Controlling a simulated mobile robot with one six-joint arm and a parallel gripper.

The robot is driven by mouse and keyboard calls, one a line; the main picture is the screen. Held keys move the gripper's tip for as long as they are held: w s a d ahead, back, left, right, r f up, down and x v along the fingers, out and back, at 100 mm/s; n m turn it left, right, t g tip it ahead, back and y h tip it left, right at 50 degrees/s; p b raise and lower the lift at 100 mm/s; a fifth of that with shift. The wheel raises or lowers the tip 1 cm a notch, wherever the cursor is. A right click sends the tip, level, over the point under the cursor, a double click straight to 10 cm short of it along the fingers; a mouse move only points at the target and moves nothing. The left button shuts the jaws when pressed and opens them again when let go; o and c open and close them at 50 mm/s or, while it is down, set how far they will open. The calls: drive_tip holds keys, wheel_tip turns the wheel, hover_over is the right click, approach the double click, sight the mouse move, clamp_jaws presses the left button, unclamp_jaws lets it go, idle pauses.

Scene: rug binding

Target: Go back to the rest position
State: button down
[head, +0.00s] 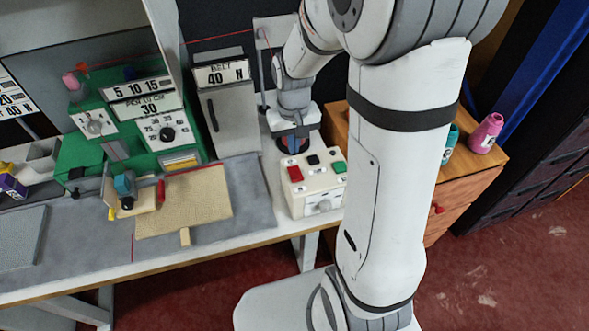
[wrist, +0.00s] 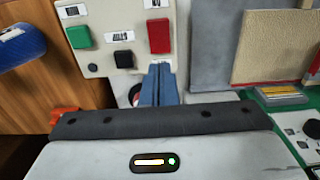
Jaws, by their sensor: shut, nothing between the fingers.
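My gripper (head: 292,143) is shut and empty, with its blue fingers pointing down just behind the white control box (head: 318,183) in the head view. In the wrist view my gripper (wrist: 160,70) has its two blue fingers pressed together beside the red button (wrist: 159,36) of the box. The box also carries a green button (wrist: 79,37) and a black one. A dark round thing with some red lies partly hidden behind the fingers. I cannot tell whether the fingertips touch anything.
A beige rug piece (head: 185,204) lies on the grey mat (head: 251,185) left of the box. Behind it stand a green machine (head: 130,123) and a grey cabinet (head: 229,117). Pink (head: 486,133) and teal spools stand on the wooden cabinet (head: 465,185) at right. Red floor shows in front.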

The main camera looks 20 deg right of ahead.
idle(0.4)
drive_tip(key=s+r+t, duration=0.3)
drive_tip(key=s+r, duration=1)
drive_tip(key=s, duration=0.1)
drive_tip(key=shift+s+f, duration=0.1)
idle(0.4)
